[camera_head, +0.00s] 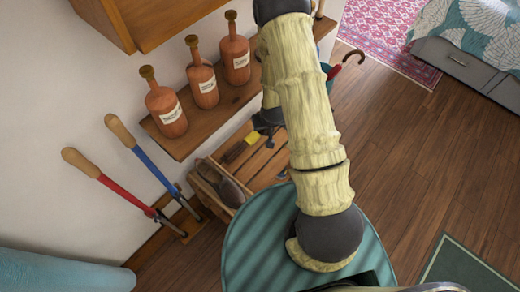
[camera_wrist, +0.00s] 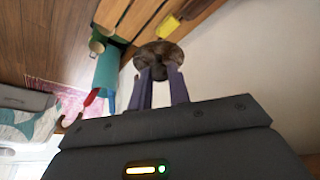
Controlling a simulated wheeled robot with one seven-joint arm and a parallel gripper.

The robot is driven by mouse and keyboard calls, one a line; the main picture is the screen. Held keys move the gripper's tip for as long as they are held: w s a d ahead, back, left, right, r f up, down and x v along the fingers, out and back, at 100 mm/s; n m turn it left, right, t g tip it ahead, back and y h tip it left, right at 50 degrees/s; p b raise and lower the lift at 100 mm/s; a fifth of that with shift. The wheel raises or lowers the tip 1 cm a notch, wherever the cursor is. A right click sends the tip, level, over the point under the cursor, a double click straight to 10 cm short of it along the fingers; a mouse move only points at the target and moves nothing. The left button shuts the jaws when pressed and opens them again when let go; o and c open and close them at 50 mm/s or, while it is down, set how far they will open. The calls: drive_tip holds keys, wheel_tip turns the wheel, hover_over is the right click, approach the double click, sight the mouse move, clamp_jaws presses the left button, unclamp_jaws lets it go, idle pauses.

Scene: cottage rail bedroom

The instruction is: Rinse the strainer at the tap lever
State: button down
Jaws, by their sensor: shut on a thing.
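My gripper (camera_head: 268,122) is a dark shape mostly hidden behind my own arm, in front of the wall shelf and above the slatted wooden bench. In the wrist view its two fingers (camera_wrist: 161,78) are shut on a dark brown, rounded thing (camera_wrist: 158,52) at their tips. I cannot tell for sure whether this is the strainer. No tap lever can be made out in either view.
Several brown bottles (camera_head: 202,85) stand on the wall shelf (camera_head: 190,140). Red-handled (camera_head: 110,183) and blue-handled (camera_head: 150,160) tools lean at the wall. The slatted bench (camera_head: 262,165) holds a yellow-handled thing (camera_head: 240,147). An umbrella handle (camera_head: 350,58) rises behind my arm.

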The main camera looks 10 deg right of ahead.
drive_tip(key=shift+s+d+f, duration=0.1)
drive_tip(key=shift+d+f+b, duration=0.15)
drive_tip(key=shift+f+b, duration=0.2)
drive_tip(key=shift+b, duration=0.15)
drive_tip(key=m+b, duration=0.2)
drive_tip(key=b, duration=2.2)
hover_over(265, 152)
drive_tip(key=s, duration=0.2)
wheel_tip(265, 152, down, 19)
drive_tip(key=shift+a+r+h, duration=0.15)
drive_tip(key=shift+a+h, duration=0.05)
drive_tip(key=shift+h, duration=0.2)
drive_tip(key=shift+p, duration=0.3)
drive_tip(key=shift+w+f+b, duration=0.1)
drive_tip(key=shift+f+b, duration=0.55)
drive_tip(key=shift+f, duration=2.45)
drive_tip(key=shift+f+b, duration=0.4)
drive_tip(key=shift+f, duration=1.45)
drive_tip(key=shift+f, duration=0.1)
